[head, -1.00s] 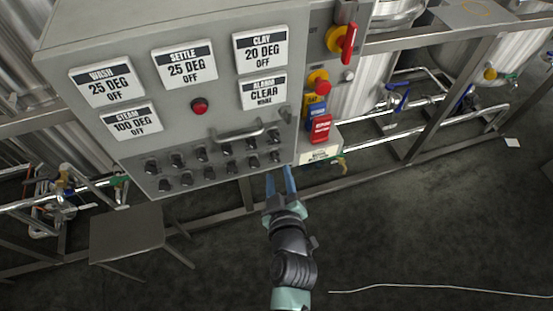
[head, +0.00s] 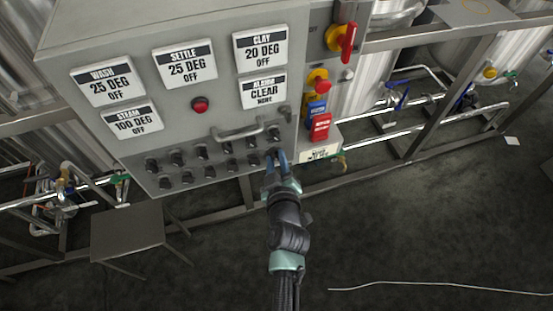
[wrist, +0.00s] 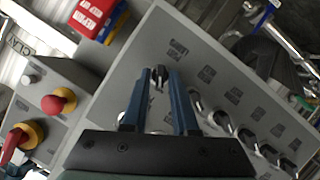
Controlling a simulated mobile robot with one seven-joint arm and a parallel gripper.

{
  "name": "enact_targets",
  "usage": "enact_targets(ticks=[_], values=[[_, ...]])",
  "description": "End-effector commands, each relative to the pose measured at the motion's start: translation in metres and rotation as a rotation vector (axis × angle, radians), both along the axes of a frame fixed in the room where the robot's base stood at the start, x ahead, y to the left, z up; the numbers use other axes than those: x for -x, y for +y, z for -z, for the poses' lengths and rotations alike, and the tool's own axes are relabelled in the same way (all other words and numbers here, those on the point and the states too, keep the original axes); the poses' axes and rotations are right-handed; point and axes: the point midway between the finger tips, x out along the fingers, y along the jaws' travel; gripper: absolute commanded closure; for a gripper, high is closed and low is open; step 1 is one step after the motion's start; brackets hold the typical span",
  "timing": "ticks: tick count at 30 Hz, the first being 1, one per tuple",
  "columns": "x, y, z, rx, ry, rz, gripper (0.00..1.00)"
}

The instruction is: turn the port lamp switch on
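A grey control panel (head: 225,185) carries two rows of small dark switches (head: 209,172) along its lower front. Their labels are too small to read in the head view and blurred in the wrist view, so I cannot tell which is the port lamp switch. My gripper (head: 276,153) is at the right end of the lower row. In the wrist view my gripper (wrist: 159,75) has its two blue fingers apart, with one dark switch (wrist: 158,76) between or just beyond their tips. Gaps show beside it; contact cannot be told.
A bar handle (head: 238,133) stands out above the switches. A red button (head: 200,105) sits higher on the panel. To the right are a red-and-yellow stop button (head: 318,80) and a red rotary handle (head: 347,42). A grey stool (head: 127,230) stands lower left.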

Motion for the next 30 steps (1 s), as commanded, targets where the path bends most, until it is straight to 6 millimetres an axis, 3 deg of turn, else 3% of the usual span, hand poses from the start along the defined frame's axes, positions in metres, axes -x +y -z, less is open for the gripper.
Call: enact_targets(ticks=[17,30], values=[[0.0001,-0.0013,0.0017,-0.054,0.017,0.001,1.00],[-0.0010,-0.0047,0.0031,-0.384,0.123,0.002,1.00]])
